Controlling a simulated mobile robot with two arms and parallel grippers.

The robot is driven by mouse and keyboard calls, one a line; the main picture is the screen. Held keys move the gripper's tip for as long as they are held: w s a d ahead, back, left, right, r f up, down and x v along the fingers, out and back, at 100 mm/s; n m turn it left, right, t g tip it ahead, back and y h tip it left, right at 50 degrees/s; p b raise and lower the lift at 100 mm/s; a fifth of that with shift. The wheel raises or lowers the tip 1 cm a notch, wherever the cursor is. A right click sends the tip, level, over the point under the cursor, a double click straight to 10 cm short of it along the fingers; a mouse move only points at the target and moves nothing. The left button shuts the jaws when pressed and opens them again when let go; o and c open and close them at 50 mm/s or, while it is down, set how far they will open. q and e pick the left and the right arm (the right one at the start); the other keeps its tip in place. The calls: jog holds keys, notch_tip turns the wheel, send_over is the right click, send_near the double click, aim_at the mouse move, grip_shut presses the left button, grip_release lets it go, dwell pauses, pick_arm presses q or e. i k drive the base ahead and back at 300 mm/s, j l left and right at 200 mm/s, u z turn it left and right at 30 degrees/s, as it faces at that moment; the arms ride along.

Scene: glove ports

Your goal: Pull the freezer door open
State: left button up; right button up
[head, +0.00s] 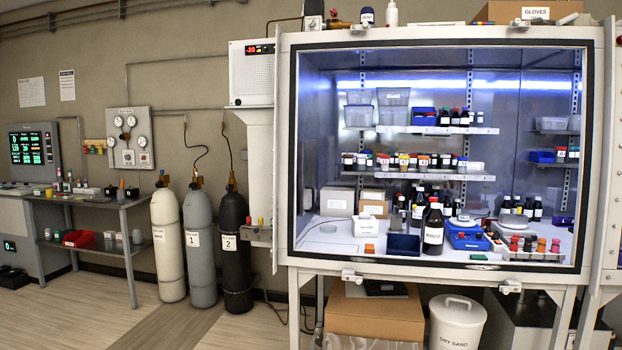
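A white box-shaped unit (251,82) with a small red lit display (259,49) is mounted high at the left side of the glove box. The display marks it as the likely freezer, but I cannot tell for sure. No open gap shows on its front, and I cannot make out a handle on it. A long thin upright bar (275,160) runs between it and the glove box window; I cannot tell what it belongs to. Neither of my grippers is in view.
The glove box (440,271) holds shelves, bottles and trays behind its window. Several gas cylinders (201,245) stand left of it. A side bench (122,204) is further left. A cardboard box (374,316) and white bucket (457,325) sit below. The floor (75,315) at front left is clear.

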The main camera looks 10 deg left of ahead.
aim_at(306, 150)
jog(key=i+u, duration=0.1)
jog(key=i, duration=0.9)
